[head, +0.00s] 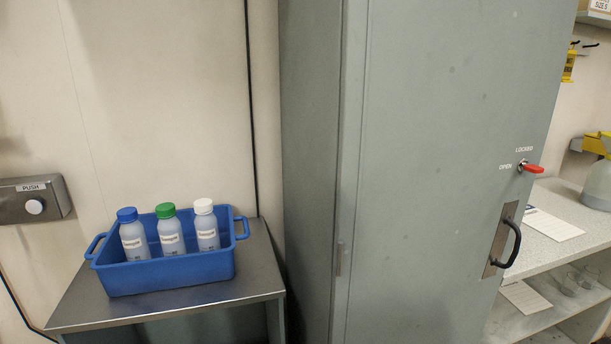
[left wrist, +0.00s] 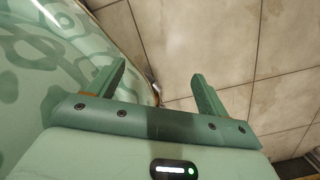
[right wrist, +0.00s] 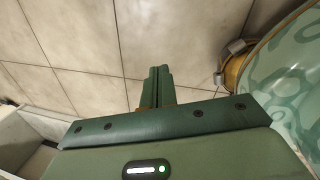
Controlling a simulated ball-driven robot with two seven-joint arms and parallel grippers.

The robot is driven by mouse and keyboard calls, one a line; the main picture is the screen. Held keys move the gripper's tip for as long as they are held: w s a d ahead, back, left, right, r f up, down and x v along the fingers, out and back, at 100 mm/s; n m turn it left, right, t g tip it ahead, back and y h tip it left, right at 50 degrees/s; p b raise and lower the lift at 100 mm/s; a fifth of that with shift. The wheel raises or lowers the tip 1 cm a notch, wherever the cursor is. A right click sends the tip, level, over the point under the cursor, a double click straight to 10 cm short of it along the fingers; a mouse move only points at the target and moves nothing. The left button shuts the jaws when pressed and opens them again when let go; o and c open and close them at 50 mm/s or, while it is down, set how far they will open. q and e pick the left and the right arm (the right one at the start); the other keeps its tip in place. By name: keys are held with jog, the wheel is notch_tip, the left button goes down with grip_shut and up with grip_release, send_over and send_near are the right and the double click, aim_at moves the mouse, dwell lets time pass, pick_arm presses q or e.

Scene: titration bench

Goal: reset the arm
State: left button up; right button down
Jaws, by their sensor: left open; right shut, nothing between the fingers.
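My left gripper (left wrist: 160,82) shows in the left wrist view with its two green fingers spread apart and nothing between them. My right gripper (right wrist: 158,72) shows in the right wrist view with its fingers together and nothing held. Both are over the tiled floor (right wrist: 90,50), beside a rounded green patterned part of my own body. Neither gripper nor arm shows in the head view.
A blue crate (head: 170,274) with blue-, green- and white-capped bottles stands on a metal table (head: 75,307). A tall grey cabinet (head: 430,150) has a red latch (head: 534,169) and dark handle (head: 511,243).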

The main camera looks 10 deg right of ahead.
jog(key=s+a+g+y, duration=0.2)
jog(key=s+a, duration=0.9)
jog(key=a, duration=0.1)
pick_arm(q)
jog(key=w+d+r+t+p, duration=0.1)
jog(key=w+r+p, duration=0.3)
jog(key=r+p, duration=0.8)
jog(key=p, duration=0.2)
jog(key=shift+w+d+r+t+p, duration=0.2)
jog(key=shift+d+r+t+p, duration=0.1)
jog(key=shift+r+p, duration=0.1)
pick_arm(e)
jog(key=w+a+r+m+t, duration=0.1)
jog(key=w+r, duration=0.2)
jog(key=r, duration=1)
jog(key=shift+r+t, duration=0.15)
jog(key=shift+t, duration=0.15)
jog(key=shift+w, duration=0.1)
pick_arm(q)
jog(key=shift+w+a+n, duration=0.2)
jog(key=shift+a+n, duration=0.1)
jog(key=shift+a, duration=0.05)
jog(key=shift+c, duration=0.4)
